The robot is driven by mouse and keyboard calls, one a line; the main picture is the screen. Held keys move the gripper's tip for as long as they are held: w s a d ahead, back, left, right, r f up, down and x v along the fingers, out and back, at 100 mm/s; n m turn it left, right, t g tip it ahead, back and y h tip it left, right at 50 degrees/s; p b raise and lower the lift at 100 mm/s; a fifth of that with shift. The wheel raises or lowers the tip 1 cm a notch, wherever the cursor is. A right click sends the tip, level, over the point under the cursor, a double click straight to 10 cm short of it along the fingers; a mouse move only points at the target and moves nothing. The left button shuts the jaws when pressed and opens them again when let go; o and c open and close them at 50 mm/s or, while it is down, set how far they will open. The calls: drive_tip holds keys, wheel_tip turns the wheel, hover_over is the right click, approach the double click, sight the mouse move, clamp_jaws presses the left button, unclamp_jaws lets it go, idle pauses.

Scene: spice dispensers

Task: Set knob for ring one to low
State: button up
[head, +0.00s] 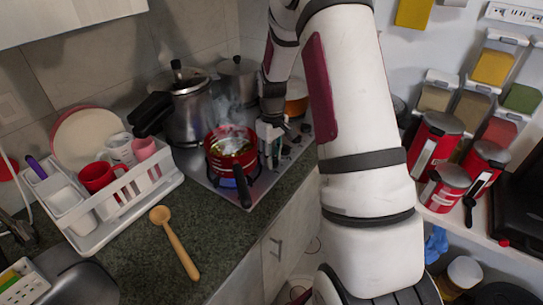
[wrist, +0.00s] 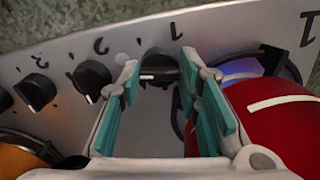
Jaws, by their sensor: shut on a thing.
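In the wrist view my gripper (wrist: 158,76) has its two teal-padded fingers on either side of a black knob (wrist: 160,64) on the silver stove panel. The knob is held between the fingertips. A "1" is printed beside this knob, and a pale mark shows on its near edge. In the head view my gripper (head: 269,141) is at the stove just right of the red pot (head: 229,166); the held knob is hard to make out there. The pot also shows in the wrist view (wrist: 275,118), with a blue flame glow (wrist: 240,68) beside it.
Knobs marked 2 (wrist: 91,76) and 3 (wrist: 37,91) sit left of the held knob. A pressure cooker (head: 190,105) stands behind the red pot. A dish rack (head: 105,218) and wooden spoon (head: 175,243) are on the counter at left. An orange pot (head: 296,103) is behind my gripper.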

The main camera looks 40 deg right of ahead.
drive_tip(key=shift+m, duration=0.3)
idle(0.4)
drive_tip(key=o, duration=1.2)
drive_tip(key=shift+c, duration=0.2)
